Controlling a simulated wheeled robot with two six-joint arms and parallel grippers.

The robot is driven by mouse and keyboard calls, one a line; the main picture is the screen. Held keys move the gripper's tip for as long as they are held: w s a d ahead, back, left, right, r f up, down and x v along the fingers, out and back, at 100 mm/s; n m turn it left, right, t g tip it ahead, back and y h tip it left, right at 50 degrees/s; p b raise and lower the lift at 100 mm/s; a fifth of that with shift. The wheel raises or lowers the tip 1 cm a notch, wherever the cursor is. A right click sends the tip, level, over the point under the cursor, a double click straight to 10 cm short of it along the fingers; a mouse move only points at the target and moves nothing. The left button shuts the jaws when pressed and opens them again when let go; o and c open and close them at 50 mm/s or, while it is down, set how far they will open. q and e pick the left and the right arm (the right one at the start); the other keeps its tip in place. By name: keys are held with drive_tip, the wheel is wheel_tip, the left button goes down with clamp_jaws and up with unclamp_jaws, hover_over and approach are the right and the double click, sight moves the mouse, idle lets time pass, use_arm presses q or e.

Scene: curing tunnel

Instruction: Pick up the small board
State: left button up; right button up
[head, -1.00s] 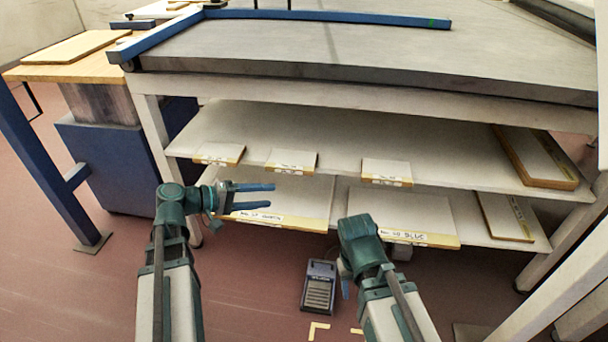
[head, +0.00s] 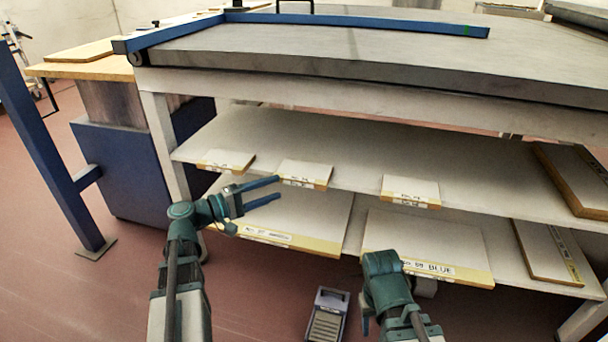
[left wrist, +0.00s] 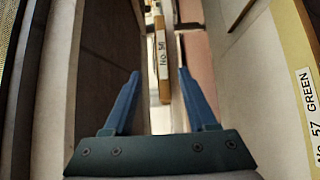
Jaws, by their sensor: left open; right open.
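Three small white boards with yellow labelled edges lie along the front of the upper shelf: a left one (head: 228,160), a middle one (head: 305,172) and a right one (head: 410,187). My left gripper (head: 279,188) is open and empty, its fingers pointing right, just in front of the shelf edge near the middle board. In the left wrist view a board edge labelled "No. 56" (left wrist: 162,62) shows beyond and between the open fingers (left wrist: 159,73), apart from them. My right gripper (head: 366,326) is low at the front, pointing down, its fingers mostly hidden.
Larger boards lie on the lower shelf, one on the left (head: 290,210) and one marked "BLUE" (head: 430,240). The grey tabletop (head: 350,50) overhangs the shelves. A pedal (head: 327,315) is on the floor.

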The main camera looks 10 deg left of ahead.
sight(293, 183)
use_arm(q)
drive_tip(key=shift+x, duration=1.65)
drive_tip(key=x, duration=0.5)
drive_tip(key=shift+d+f, duration=0.1)
drive_tip(key=shift+f, duration=0.2)
clamp_jaws()
